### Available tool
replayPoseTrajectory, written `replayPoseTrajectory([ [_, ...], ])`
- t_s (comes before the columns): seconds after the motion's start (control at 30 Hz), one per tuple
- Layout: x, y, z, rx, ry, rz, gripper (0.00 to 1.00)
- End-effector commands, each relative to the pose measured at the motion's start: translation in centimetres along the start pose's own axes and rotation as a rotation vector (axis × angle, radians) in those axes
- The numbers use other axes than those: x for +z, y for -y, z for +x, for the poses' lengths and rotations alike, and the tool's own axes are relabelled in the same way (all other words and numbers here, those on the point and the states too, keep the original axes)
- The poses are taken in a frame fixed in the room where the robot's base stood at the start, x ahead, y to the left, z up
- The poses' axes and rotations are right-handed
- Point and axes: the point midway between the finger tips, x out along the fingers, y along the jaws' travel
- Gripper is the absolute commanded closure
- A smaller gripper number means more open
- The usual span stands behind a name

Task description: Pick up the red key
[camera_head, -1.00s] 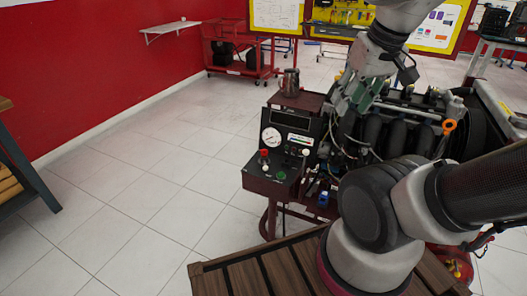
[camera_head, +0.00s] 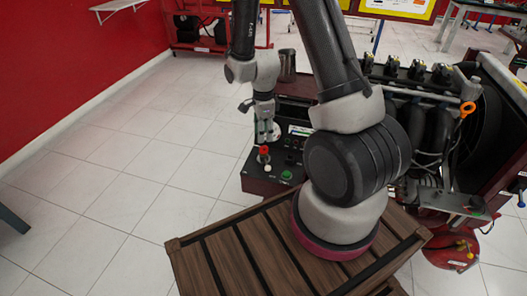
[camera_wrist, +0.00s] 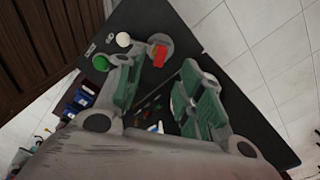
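The red key (camera_head: 265,150) stands up from the top of the dark control panel (camera_head: 255,183) on the engine trainer. In the wrist view the red key (camera_wrist: 160,54) shows as a red bar on a round grey base, near the gap between my fingertips. My gripper (camera_head: 263,137) is just above the key in the head view. In the wrist view my gripper (camera_wrist: 158,72) has its green-padded fingers spread, with nothing held between them. The exact height between fingertips and key cannot be told.
A green button (camera_wrist: 100,63) and a white knob (camera_wrist: 123,40) sit beside the key. The engine (camera_head: 430,125) is at the right. A wooden slatted surface (camera_head: 215,262) lies below my arm.

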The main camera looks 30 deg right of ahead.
Motion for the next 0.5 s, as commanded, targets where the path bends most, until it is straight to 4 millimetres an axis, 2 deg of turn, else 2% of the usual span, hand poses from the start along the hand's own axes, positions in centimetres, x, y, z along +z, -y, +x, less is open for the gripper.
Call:
replayPoseTrajectory([
  [0.5,-0.1,0.1,7.1,0.004,-0.001,0.006,0.62],
])
